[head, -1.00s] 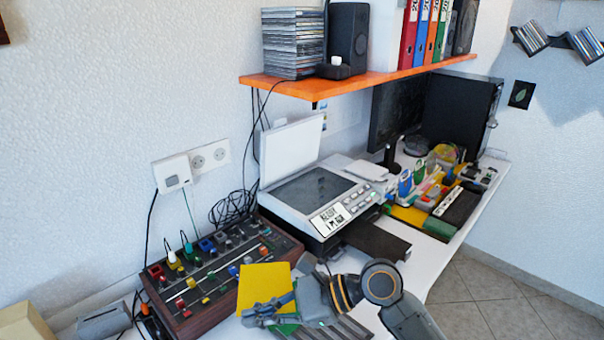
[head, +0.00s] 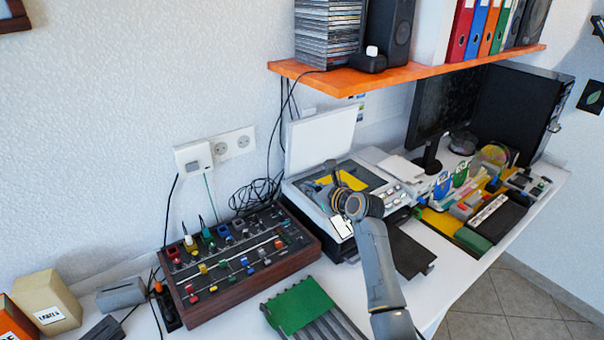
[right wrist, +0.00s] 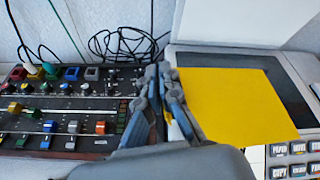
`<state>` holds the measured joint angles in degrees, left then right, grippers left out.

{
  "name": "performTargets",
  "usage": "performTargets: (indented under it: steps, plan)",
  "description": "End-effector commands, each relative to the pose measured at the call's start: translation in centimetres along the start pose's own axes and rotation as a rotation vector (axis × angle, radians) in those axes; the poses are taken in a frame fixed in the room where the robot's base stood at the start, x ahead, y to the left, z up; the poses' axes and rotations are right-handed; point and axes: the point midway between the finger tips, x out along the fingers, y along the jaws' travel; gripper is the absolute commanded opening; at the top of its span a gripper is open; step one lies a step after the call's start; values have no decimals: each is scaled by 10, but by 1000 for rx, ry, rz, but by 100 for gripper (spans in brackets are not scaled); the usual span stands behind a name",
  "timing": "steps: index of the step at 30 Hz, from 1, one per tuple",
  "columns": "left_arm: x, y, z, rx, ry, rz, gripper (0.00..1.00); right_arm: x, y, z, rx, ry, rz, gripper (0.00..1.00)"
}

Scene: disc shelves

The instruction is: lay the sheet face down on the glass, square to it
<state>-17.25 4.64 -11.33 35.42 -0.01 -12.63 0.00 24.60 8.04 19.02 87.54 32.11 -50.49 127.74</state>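The yellow sheet (head: 353,181) is over the scanner's dark glass (head: 374,182), partly hidden by my gripper in the head view. My right gripper (head: 333,178) is above the glass's left part, shut on the sheet's left edge. In the right wrist view the sheet (right wrist: 235,105) spreads right from the fingers (right wrist: 166,95) and covers much of the glass (right wrist: 292,100). Its edges look slightly turned against the glass there. I cannot tell whether it touches the glass. The scanner lid (head: 320,138) stands open. My left gripper is not in view.
A mixer with knobs (head: 238,262) stands left of the scanner. A green sheet (head: 300,305) lies on a ribbed grey rack in front. The orange shelf (head: 400,75) overhangs behind. Pens and stationery (head: 470,195) crowd the right.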

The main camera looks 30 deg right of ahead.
Motion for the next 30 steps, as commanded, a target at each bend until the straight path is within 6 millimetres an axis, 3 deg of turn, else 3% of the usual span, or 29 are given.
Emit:
performTargets:
  steps: [3,10,30]
  plan:
    - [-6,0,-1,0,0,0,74,25,-8,14,4,27,-48,0]
    - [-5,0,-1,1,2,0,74,44,-10,18,-9,51,-81,0]
    - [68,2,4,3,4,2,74,63,8,-33,-10,52,-82,0]
